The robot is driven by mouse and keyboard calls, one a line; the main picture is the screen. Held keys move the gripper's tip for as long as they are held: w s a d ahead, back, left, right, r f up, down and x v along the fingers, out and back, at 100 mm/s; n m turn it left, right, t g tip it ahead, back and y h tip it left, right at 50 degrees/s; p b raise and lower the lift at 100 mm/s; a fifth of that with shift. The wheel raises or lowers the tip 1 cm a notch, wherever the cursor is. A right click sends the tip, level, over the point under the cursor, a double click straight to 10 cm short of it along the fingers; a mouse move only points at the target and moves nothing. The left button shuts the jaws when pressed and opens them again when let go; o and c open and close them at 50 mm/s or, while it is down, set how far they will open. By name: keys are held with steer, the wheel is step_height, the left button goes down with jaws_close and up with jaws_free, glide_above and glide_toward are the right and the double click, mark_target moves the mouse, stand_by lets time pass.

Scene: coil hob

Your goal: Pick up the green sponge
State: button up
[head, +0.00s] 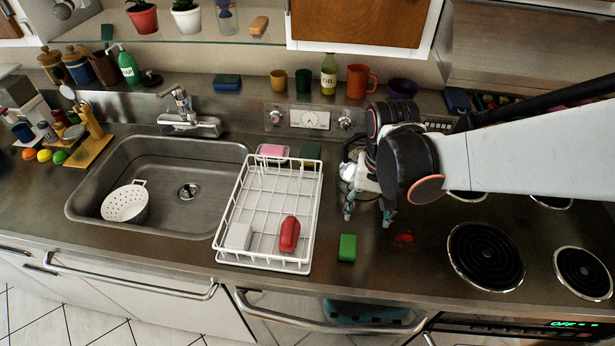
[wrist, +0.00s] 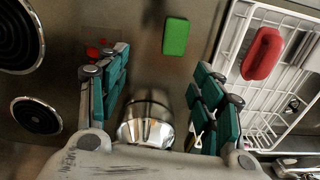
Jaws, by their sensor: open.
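The green sponge (head: 347,247) lies flat on the metal counter near its front edge, just right of the dish rack. In the wrist view the green sponge (wrist: 176,36) lies beyond the fingertips, between the two fingers' lines. My gripper (head: 368,212) is open and empty, pointing down above the counter, behind and slightly right of the sponge. In the wrist view my gripper's (wrist: 160,80) teal-padded fingers are wide apart, with a shiny metal object (wrist: 150,120) between them lower down. The sponge is fully visible and untouched.
Black coil burners (head: 485,257) are to the right. A red stain (head: 404,240) marks the counter. The sink (head: 160,215) is far left.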

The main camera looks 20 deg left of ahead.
steer(key=s+a+n, duration=0.1)
steer(key=s+a, duration=0.1)
steer(key=b, duration=0.6)
glide_above(348, 244)
steer(key=f, duration=0.8)
steer(key=shift+s+d+f, duration=0.1)
steer(key=shift+s+d, duration=0.05)
steer(key=shift+s, duration=0.25)
steer(key=shift+w+f+b, duration=0.2)
steer(key=shift+f+b, duration=0.65)
steer(key=shift+f, duration=0.7)
steer(key=shift+w+f+b, duration=0.15)
steer(key=shift+f+b, duration=0.65)
steer(key=shift+f, duration=0.7)
steer(key=shift+c, duration=0.2)
steer(key=c, duration=0.9)
steer(key=shift+r, duration=0.15)
